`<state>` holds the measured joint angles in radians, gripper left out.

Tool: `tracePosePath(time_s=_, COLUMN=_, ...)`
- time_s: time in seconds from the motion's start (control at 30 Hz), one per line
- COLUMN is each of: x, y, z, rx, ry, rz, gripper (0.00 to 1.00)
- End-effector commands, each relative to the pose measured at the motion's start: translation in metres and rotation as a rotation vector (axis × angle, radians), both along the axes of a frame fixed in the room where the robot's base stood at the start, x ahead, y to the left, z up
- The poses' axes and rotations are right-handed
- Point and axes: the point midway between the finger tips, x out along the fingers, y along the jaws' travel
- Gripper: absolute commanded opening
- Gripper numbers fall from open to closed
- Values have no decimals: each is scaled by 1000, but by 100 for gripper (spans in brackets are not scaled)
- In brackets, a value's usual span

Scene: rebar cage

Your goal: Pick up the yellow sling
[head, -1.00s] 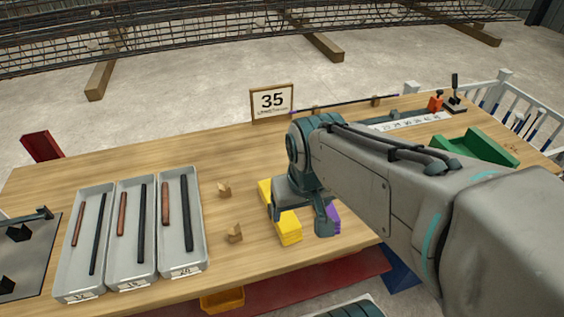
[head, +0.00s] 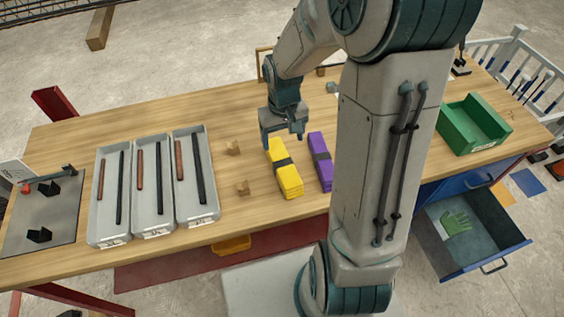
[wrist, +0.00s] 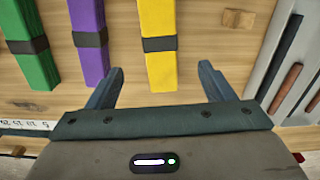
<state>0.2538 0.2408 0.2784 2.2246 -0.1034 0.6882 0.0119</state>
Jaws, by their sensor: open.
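The yellow sling (head: 289,181) is a folded yellow bundle with a dark band around its middle, lying on the wooden table. In the wrist view the yellow sling (wrist: 159,65) runs lengthwise between and just beyond my fingertips. My gripper (head: 284,141) is open and empty, above the table at the far end of the sling. In the wrist view both fingers of my gripper (wrist: 161,70) are spread wide, one on each side of the sling's line. I cannot tell the exact height above it.
A purple sling (head: 320,164) lies just right of the yellow one, and a green sling (wrist: 34,62) lies beyond it. Small wooden blocks (head: 242,188) and grey trays (head: 206,206) with bars stand to the left. A green bin (head: 462,132) is at right.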

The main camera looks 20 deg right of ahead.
Motion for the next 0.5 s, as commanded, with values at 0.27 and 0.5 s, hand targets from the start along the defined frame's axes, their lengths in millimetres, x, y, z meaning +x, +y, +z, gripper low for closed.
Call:
tracePosePath(time_s=0.27, x=-1, y=1, z=-51, rx=1, ry=4, rz=1, gripper=75)
tracePosePath(time_s=0.5, x=0, y=1, z=-67, rx=0, ry=0, rz=0, gripper=75)
